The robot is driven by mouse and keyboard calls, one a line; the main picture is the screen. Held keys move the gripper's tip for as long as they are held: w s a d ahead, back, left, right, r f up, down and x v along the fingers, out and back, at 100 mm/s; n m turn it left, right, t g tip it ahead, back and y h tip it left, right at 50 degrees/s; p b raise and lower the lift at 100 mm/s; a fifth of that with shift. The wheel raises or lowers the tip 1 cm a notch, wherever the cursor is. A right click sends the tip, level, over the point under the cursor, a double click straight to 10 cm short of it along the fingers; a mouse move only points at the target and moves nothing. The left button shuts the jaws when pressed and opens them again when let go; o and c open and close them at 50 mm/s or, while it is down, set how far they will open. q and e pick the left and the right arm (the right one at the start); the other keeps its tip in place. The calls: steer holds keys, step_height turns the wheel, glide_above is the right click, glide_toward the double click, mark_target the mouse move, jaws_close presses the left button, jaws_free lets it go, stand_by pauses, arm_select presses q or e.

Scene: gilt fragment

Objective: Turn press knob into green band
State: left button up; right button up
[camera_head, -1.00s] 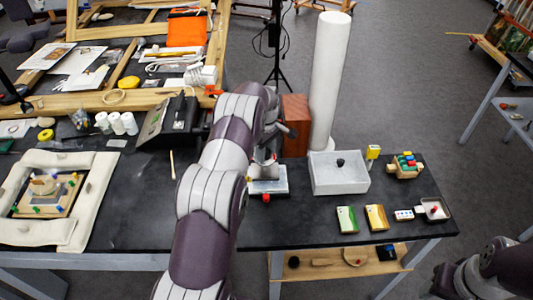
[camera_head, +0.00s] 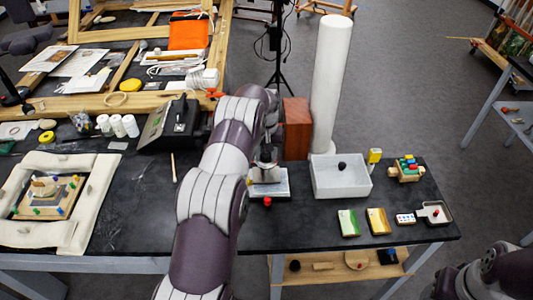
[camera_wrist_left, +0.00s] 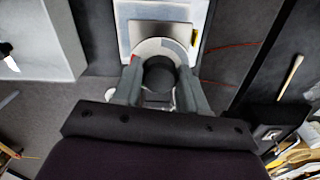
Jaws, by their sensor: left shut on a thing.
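The press (camera_head: 270,188) is a pale plate-like unit with a red button (camera_head: 267,202) on its front, standing on the black table. My left gripper (camera_head: 266,172) is over it, and my arm hides part of it. In the left wrist view my left gripper (camera_wrist_left: 162,88) is shut on the dark round press knob (camera_wrist_left: 158,74), one finger on each side. A pale dial ring (camera_wrist_left: 160,46) surrounds the knob, with a red part at its left and a grey part at its right. I cannot make out a green band. My right arm is at the lower right edge; its jaws are unclear.
A white box (camera_head: 340,180) stands right of the press, with cards (camera_head: 348,222) and a small tray (camera_head: 435,212) further right. A brown block (camera_head: 296,128) and a tall white cylinder (camera_head: 329,85) are behind. A padded frame (camera_head: 75,230) lies at left.

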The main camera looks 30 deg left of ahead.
arm_select(q)
steer(key=m, duration=0.6)
steer(key=shift+w+a+r+m, duration=0.15)
steer(key=shift+w+r+m, duration=0.15)
steer(key=shift+r, duration=0.05)
steer(key=m, duration=1.1)
steer(key=shift+m, duration=0.3)
steer(key=m, duration=0.5)
steer(key=shift+f+m, duration=0.1)
steer(key=shift+m, duration=0.5)
steer(key=o, duration=0.9)
steer(key=shift+f, duration=0.1)
steer(key=shift+o, duration=0.8)
